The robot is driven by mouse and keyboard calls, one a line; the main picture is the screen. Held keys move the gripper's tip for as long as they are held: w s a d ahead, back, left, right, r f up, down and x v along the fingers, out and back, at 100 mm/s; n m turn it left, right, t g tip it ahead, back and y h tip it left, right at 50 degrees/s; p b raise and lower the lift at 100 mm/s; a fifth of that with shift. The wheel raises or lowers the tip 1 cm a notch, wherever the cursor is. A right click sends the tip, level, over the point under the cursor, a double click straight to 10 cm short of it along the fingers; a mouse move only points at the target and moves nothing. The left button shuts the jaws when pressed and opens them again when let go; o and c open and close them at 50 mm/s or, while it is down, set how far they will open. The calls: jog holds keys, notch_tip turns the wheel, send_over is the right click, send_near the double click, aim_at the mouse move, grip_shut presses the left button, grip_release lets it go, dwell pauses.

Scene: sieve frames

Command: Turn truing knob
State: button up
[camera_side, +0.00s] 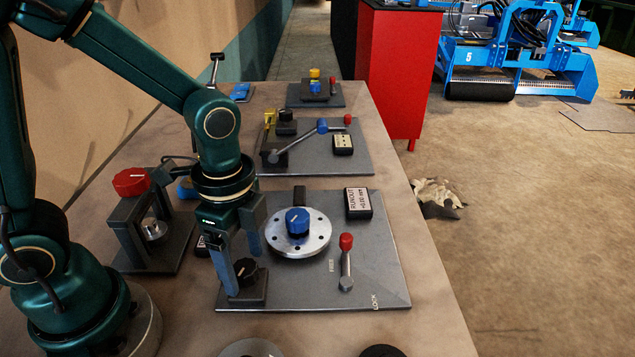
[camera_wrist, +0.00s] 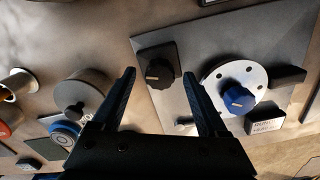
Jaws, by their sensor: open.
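A black knob (camera_side: 245,268) with a pale pointer line stands on a small dark block at the front left of a grey plate (camera_side: 300,290). It also shows in the wrist view (camera_wrist: 158,68). To its right a silver disc (camera_side: 318,240) with holes carries a blue knob (camera_side: 297,220) with a white line. My gripper (camera_side: 242,262) points down at the black knob, its fingers open. In the wrist view the black knob appears between and just beyond the fingertips (camera_wrist: 158,75). Whether the fingers touch it I cannot tell. No label marks either knob as the truing knob.
A red-tipped lever (camera_side: 346,262) stands near the FREE and LOCK marks. A RUNOUT display (camera_side: 358,203) sits at the plate's back right; its digits are hard to read. A red-knobbed stand (camera_side: 135,182) is to the left. Another plate with a lever (camera_side: 310,135) lies behind.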

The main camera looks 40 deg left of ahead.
aim_at(245, 267)
jog(key=shift+r, duration=2.55)
jog(key=shift+w+r, duration=0.1)
jog(key=shift+r, duration=0.05)
jog(key=s+a+r+n+t, duration=0.3)
jog(key=r+n+t, duration=0.2)
jog(key=n, duration=0.8)
jog(key=shift+s+a+r+t, duration=0.15)
jog(key=shift+s+t, duration=0.15)
jog(key=shift+s, duration=0.05)
